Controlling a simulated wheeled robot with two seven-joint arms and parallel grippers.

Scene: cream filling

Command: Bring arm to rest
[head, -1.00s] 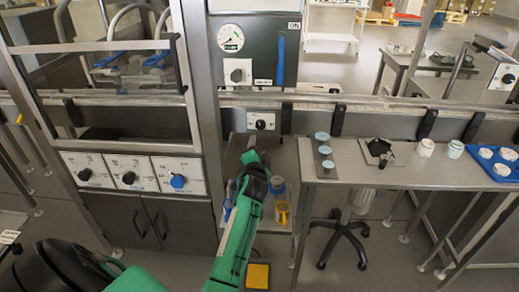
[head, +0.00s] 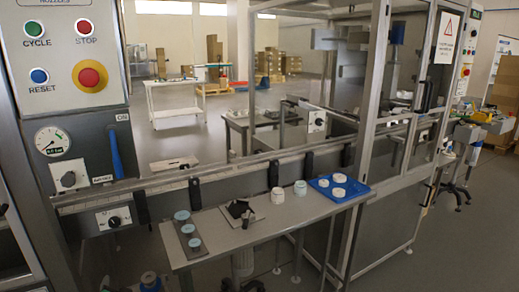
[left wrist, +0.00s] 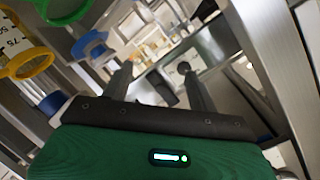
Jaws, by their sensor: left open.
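My left gripper (left wrist: 156,68) shows in the left wrist view with its two dark fingers apart and nothing between them. Its green wrist housing (left wrist: 150,150) fills the bottom of that view. In the head view I cannot make out the left gripper clearly. My right gripper is in neither view.
A metal side table (head: 262,232) holds a blue tray (head: 352,195) with white jars, and a dark strip (head: 187,258) with pale round pieces. A control panel (head: 72,60) stands at left. Yellow (left wrist: 28,64) and green (left wrist: 66,10) rings lie near the left wrist camera.

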